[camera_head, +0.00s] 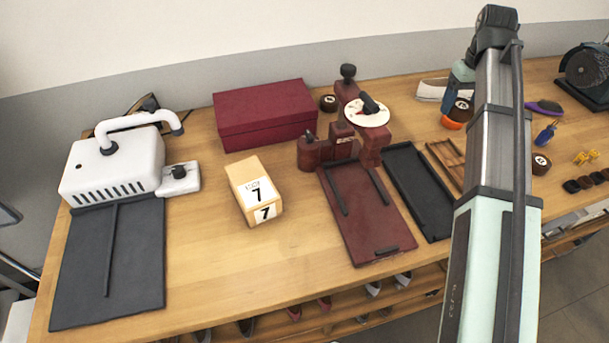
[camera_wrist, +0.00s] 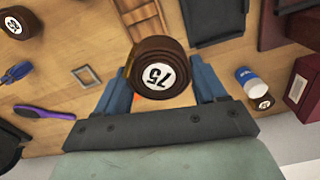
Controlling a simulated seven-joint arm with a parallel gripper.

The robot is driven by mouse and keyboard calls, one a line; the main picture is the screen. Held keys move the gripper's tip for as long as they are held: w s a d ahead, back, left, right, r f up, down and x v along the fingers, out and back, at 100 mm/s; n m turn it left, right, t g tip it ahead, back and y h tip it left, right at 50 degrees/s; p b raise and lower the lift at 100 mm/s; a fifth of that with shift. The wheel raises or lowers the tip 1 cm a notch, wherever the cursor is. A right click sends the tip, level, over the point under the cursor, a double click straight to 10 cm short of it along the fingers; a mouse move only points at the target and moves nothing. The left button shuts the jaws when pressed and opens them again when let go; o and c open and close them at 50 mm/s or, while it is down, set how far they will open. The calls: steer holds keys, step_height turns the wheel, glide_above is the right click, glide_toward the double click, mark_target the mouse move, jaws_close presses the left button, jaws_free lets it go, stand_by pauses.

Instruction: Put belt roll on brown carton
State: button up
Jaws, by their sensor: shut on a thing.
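The belt roll is a dark brown coil with a white round label reading 75 (camera_wrist: 160,72); it also shows in the head view (camera_head: 462,108). My gripper (camera_wrist: 162,90) is shut on it, with a blue finger on either side. In the head view my gripper (camera_head: 459,90) is at the back right of the bench, partly hidden by my arm. The light brown carton (camera_head: 240,176), with white labels reading 7, sits upright at the middle of the bench, well left of my gripper. Its visible top is bare. It is not in the wrist view.
A dark red box (camera_head: 265,113), a dark red machine (camera_head: 345,147) and a black tray (camera_head: 417,190) stand between or near carton and gripper. An orange item (camera_head: 450,124) is just below the roll. Another brown roll (camera_head: 541,163) lies right. Bench around the carton is clear.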

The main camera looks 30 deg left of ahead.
steer(key=s+a+r+n, duration=0.2)
steer(key=a, duration=0.8)
steer(key=s+a+r+n, duration=0.2)
steer(key=s+a, duration=0.1)
steer(key=a, duration=0.7)
steer(key=s+a+r+n, duration=0.1)
steer(key=s+a+n, duration=0.1)
steer(key=a, duration=0.8)
steer(key=n, duration=0.3)
glide_toward(250, 180)
steer(key=shift+f, duration=3.1)
steer(key=shift+f, duration=0.1)
steer(key=o, duration=1.1)
